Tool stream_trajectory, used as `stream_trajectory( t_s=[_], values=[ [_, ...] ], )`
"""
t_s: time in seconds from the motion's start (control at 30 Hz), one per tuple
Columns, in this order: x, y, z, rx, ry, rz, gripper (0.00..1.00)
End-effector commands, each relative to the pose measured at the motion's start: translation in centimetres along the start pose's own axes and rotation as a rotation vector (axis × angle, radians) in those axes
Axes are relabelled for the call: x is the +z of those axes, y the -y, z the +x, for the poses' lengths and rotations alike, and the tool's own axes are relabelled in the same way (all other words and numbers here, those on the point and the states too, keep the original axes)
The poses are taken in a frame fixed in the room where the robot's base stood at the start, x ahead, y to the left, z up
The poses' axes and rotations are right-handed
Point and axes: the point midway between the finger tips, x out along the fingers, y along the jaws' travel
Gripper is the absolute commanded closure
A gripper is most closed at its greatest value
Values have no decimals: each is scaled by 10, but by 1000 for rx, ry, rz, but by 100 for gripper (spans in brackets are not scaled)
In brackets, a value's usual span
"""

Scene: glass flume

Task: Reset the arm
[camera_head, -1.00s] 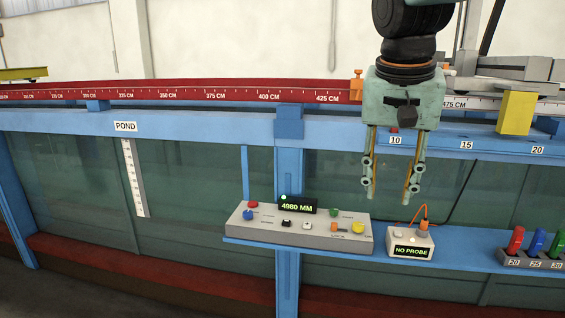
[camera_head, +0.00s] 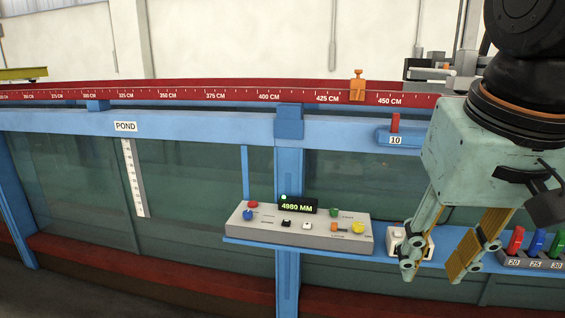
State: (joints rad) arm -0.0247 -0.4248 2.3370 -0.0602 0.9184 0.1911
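My gripper (camera_head: 433,272) is at the right, close to the camera and in front of the shelf. Its two fingers point down and stand apart, with nothing visible between them. My wrist and arm above it fill the upper right. The fingers overlap the small white probe box (camera_head: 394,240) in the picture and hide most of it, including its display.
A blue shelf (camera_head: 385,256) bears a grey control panel (camera_head: 345,233) reading 4980 MM and a rack of coloured pieces (camera_head: 535,261). An orange clamp (camera_head: 357,86) sits on the red rail (camera_head: 230,93). A red piece (camera_head: 395,123) stands above label 10. Space left of my gripper is open.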

Motion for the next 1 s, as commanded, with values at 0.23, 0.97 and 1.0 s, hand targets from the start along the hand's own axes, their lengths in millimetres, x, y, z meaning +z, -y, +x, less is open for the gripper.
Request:
stream_trajectory(
  t_s=[0.23,0.97,1.0],
  values=[
    [50,-4,2,-20,-13,-62,68],
    [100,-5,10,-41,-27,-132,68],
    [100,-5,10,-41,-27,-132,68]
  ],
)
